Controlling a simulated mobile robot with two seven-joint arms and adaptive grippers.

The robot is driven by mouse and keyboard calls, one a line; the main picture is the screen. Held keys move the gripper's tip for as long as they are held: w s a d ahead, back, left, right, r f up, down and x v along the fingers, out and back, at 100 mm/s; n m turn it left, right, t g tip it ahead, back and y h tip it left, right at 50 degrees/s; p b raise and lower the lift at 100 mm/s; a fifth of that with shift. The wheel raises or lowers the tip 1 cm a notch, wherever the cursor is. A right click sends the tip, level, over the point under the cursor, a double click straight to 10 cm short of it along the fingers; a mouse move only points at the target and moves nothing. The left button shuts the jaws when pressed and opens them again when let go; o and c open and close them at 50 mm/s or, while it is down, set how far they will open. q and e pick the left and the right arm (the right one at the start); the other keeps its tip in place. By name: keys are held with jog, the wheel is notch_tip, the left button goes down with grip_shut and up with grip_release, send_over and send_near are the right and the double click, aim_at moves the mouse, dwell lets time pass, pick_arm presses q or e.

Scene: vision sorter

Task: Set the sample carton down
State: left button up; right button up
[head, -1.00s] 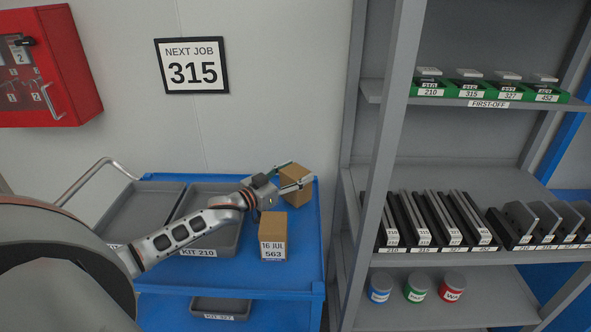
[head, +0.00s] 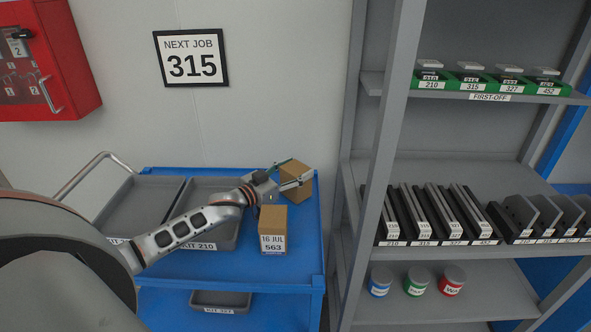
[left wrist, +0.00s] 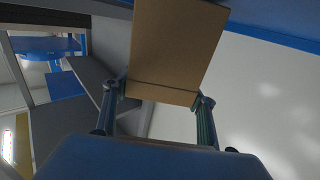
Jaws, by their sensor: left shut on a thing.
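A brown carton (head: 294,178) is at the back right of the blue cart's top (head: 300,262). My left gripper (head: 287,176) is shut on it, with a finger on either side. In the left wrist view the carton (left wrist: 175,45) sits between the two fingertips (left wrist: 160,95). Whether its underside touches the cart top cannot be told. A second brown carton (head: 273,221), labelled 16 JUL 563, stands upright on the cart in front of the held one, apart from it. My right gripper is not in view.
A grey tray labelled KIT 210 (head: 196,247) lies left of the cartons, beside another grey tray (head: 138,207). A grey shelf unit (head: 377,160) with first-off parts, upright plates and several tins stands close to the right. A NEXT JOB 315 sign (head: 191,58) hangs on the wall.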

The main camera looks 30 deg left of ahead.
pick_arm(q)
jog(key=shift+s+f, duration=0.15)
jog(key=shift+f, duration=0.35)
jog(key=shift+s+d+f+b, duration=0.1)
jog(key=shift+d+f+b, duration=0.05)
jog(key=shift+f+b, duration=0.25)
jog(key=o, duration=1.7)
jog(key=shift+f, duration=0.15)
notch_tip(320, 180, up, 12)
jog(key=shift+r, duration=0.1)
